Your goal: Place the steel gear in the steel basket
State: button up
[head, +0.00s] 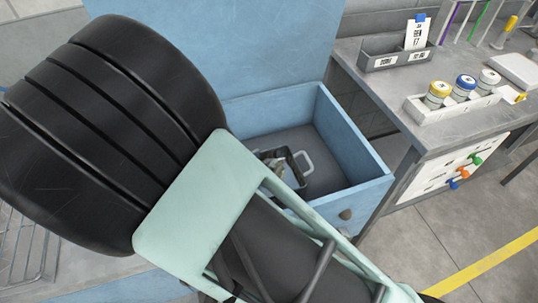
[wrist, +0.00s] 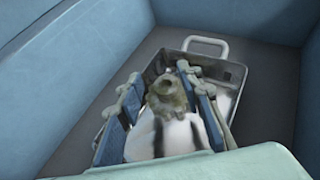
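The steel basket (wrist: 236,80) is a metal tray with dark inner walls and a pale loop handle, and it lies in the open blue drawer. In the head view the basket (head: 302,162) shows only in part, behind my arm. My gripper (wrist: 157,92) reaches down into the basket, its two blue-padded fingers spread apart. A mottled grey-green lump with a toothed outline, which looks like the steel gear (wrist: 168,92), sits between the fingers, close to the right one. A narrow gap seems to show at the left finger. Its underside is hidden.
The blue drawer's walls (head: 352,140) stand close around the basket, with bare drawer floor beside it. At right, a grey bench holds a rack of capped jars (head: 455,102) and a grey box with a card (head: 395,58). Coloured knobs (head: 463,172) are on its front.

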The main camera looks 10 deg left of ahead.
jog(key=v, duration=0.7)
jog(key=shift+s, duration=0.2)
jog(key=shift+r, duration=0.1)
